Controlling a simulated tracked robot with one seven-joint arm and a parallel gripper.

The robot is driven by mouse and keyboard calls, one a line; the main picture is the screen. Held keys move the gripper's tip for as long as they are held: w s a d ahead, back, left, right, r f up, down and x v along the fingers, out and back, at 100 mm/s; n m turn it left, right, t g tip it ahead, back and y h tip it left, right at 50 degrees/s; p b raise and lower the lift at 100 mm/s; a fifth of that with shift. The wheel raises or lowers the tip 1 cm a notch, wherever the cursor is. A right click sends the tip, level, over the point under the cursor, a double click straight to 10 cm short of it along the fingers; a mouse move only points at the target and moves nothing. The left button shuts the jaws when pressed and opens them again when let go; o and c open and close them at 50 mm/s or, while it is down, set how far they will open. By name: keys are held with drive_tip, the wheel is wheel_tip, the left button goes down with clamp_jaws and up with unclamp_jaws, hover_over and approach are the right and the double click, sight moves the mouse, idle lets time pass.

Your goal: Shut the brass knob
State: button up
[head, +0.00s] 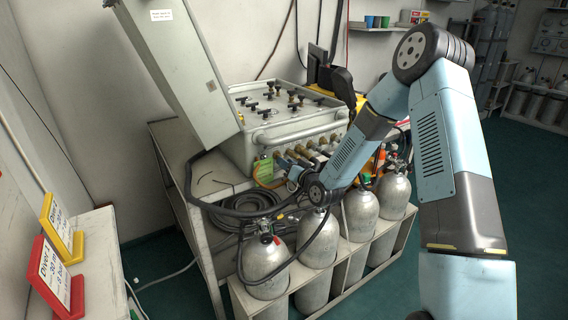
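The grey air panel (235,152) stands on a bench with its lid raised. A row of small brass-coloured fittings (310,144) runs along its front face; I cannot tell which one is the brass knob, or how far it is turned. My arm reaches in from the right and bends down to the panel's front. My gripper (291,174) is at the left part of that row, close to the fittings and an orange-yellow hose. It is small and partly lost among hoses, so I cannot tell whether it touches a knob or whether its fingers are open.
Several black knobs (268,96) stand on the panel's top. Silver cylinders (268,262) stand in a rack below, with black hoses (245,204) coiled above them. Yellow (62,229) and red (55,282) signs stand on a shelf at left. Green floor is clear at right.

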drive_tip(key=v, duration=1.1)
drive_tip(key=shift+s, duration=0.25)
drive_tip(key=shift+d, duration=0.1)
drive_tip(key=s+d+r+n+g+h, duration=0.1)
drive_tip(key=s+d+r+g+h, duration=0.2)
drive_tip(key=s+d+r+h, duration=0.4)
drive_tip(key=s+d+r+g+h, duration=0.2)
drive_tip(key=d+r, duration=0.4)
drive_tip(key=r, duration=0.4)
drive_tip(key=s+d+r+g, duration=0.1)
drive_tip(key=s+r, duration=0.2)
drive_tip(key=s, duration=0.5)
drive_tip(key=s+d+r+m+g, duration=0.1)
drive_tip(key=s+r, duration=0.1)
drive_tip(key=s, duration=0.6)
drive_tip(key=s+d+r+m+g+h, duration=0.1)
drive_tip(key=s+r+g, duration=0.1)
drive_tip(key=s, duration=0.6)
drive_tip(key=shift+s+d+r, duration=0.3)
drive_tip(key=shift+s+r, duration=0.1)
drive_tip(key=shift+r, duration=0.5)
